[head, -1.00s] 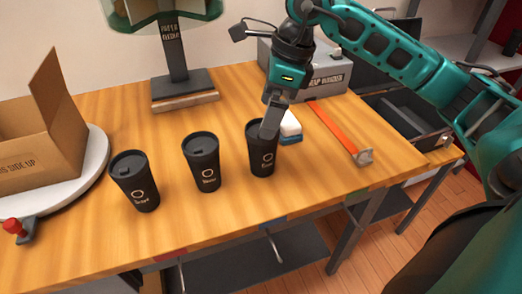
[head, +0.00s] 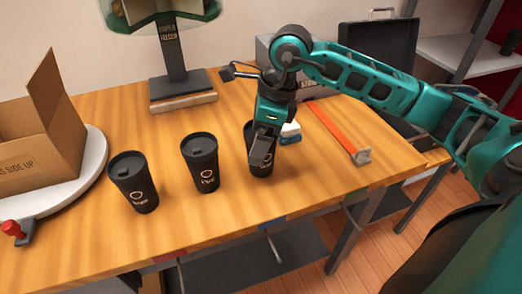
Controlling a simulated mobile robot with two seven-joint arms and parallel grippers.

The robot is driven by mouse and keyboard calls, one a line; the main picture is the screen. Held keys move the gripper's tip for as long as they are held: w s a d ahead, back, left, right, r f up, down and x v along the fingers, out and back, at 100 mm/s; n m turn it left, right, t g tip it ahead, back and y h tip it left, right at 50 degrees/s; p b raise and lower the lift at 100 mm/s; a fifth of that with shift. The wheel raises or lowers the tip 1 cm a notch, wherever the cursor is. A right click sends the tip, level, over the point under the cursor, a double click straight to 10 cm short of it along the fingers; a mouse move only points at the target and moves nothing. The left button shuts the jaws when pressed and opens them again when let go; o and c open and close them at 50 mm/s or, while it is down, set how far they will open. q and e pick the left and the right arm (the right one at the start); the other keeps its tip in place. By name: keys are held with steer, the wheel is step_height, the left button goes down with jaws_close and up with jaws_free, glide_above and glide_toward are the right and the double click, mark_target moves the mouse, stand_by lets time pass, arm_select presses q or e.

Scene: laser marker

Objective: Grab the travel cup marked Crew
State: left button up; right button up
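Three black travel cups with lids stand upright in a row on the wooden table: a left cup (head: 133,183), a middle cup (head: 202,163) and a right cup (head: 259,168). Each has a pale ring and a small word on its front, too small to read surely. My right gripper (head: 262,153) points down at the right cup, and a grey finger covers much of the cup's upper front. I cannot tell whether it touches the cup or how far its fingers are apart. My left gripper is out of view.
A white-and-blue block (head: 290,132) lies close behind the right cup. An orange strip with a metal end (head: 338,132) lies to the right. A cardboard box (head: 40,135) on a white round plate is at the left. A dark stand (head: 178,85) is behind.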

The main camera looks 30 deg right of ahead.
steer(key=c, duration=0.4)
steer(key=shift+r, duration=0.1)
